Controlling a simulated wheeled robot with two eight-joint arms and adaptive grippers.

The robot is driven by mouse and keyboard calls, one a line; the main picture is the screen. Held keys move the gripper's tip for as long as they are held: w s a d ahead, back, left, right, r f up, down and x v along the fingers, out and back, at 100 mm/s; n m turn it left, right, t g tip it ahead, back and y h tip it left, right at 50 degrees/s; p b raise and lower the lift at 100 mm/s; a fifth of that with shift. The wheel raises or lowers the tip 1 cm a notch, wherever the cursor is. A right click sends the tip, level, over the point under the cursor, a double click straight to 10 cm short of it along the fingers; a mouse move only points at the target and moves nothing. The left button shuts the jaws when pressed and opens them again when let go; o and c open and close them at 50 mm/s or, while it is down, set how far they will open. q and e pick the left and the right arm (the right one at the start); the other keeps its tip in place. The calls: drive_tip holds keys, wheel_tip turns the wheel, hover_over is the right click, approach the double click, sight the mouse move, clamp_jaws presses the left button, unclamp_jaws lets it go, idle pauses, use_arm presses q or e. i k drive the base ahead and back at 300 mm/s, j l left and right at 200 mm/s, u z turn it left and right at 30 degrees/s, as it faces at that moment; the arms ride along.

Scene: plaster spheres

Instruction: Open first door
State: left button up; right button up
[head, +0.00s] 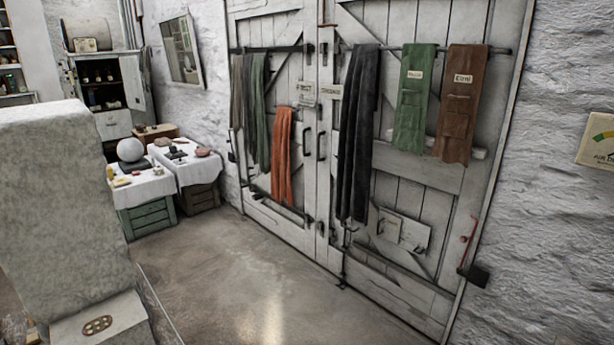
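Two tall grey-white plank doors stand side by side in the wall, both shut. The left door (289,196) carries a small sign (306,87) that seems to read "FIRST". The right door (408,165) has a sign (331,92) beside the seam, which seems to read "SECOND". A dark upright handle (307,143) sits on the left door near the seam, and another handle (320,147) is on the right door. Cloths hang on the left door, including an orange cloth (282,155). Neither of my grippers is in view.
Black, green and brown cloths (460,105) hang on the right door. A large pale rough block (60,190) fills the left foreground. Cloth-covered crates (147,216) with a white sphere (131,150) stand behind it. The concrete floor (250,285) before the doors is clear.

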sight(278, 139)
drive_tip(key=i+l, duration=0.25)
drive_tip(key=i, duration=0.2)
drive_tip(key=i+l, duration=0.3)
drive_tip(key=i, duration=0.2)
drive_tip(key=i+l, duration=0.25)
drive_tip(key=i, duration=0.2)
drive_tip(key=i+l, duration=0.3)
drive_tip(key=i, duration=0.2)
drive_tip(key=i+j, duration=0.25)
drive_tip(key=i, duration=0.2)
drive_tip(key=i+j, duration=0.25)
drive_tip(key=i, duration=0.2)
drive_tip(key=i+j+u, duration=0.1)
drive_tip(key=i+j, duration=0.15)
drive_tip(key=i, duration=0.2)
drive_tip(key=i+j, duration=0.25)
drive_tip(key=i, duration=0.2)
drive_tip(key=i+j, duration=0.2)
drive_tip(key=i, duration=0.25)
drive_tip(key=i+j, duration=0.3)
